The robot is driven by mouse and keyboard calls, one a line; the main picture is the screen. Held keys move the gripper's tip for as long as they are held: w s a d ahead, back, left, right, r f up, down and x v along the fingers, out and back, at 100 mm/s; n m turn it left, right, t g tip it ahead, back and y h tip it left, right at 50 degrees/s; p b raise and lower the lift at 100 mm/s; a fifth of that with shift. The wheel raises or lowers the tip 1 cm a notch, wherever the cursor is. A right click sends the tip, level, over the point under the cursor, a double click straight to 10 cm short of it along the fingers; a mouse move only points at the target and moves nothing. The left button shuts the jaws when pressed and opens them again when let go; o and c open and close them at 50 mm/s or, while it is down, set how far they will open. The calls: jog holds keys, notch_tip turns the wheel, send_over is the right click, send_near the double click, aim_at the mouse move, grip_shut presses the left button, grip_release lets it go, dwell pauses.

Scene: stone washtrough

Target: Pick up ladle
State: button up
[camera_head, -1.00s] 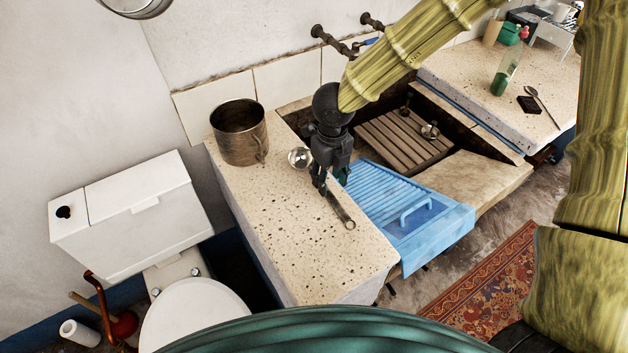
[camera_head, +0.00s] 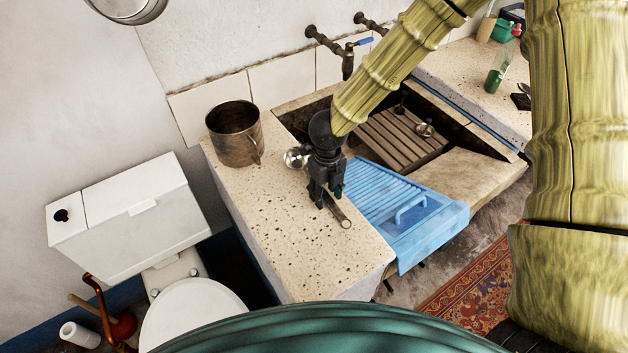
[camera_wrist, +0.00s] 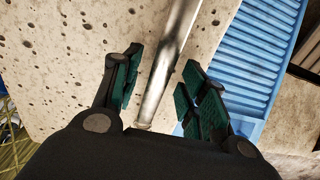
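The metal ladle lies on the speckled stone counter, its round bowl (camera_head: 296,158) to the left of my gripper and its handle end showing to the lower right. My gripper (camera_head: 327,202) points down over the middle of the handle and hides that part in the head view. In the wrist view the fingers of my gripper (camera_wrist: 160,62) are apart, with green pads. The shiny handle (camera_wrist: 168,65) runs between them, with a gap visible on each side. I cannot tell the exact height of the fingertips above the counter.
A brown metal pot (camera_head: 236,135) stands on the counter (camera_head: 285,245) behind the ladle. A blue draining board (camera_head: 400,205) lies close on the right, beside the sunken basin with a wooden rack (camera_head: 395,140). A white toilet (camera_head: 130,215) stands left. The front counter is clear.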

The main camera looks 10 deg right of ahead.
grip_shut()
jog(key=shift+r, duration=0.1)
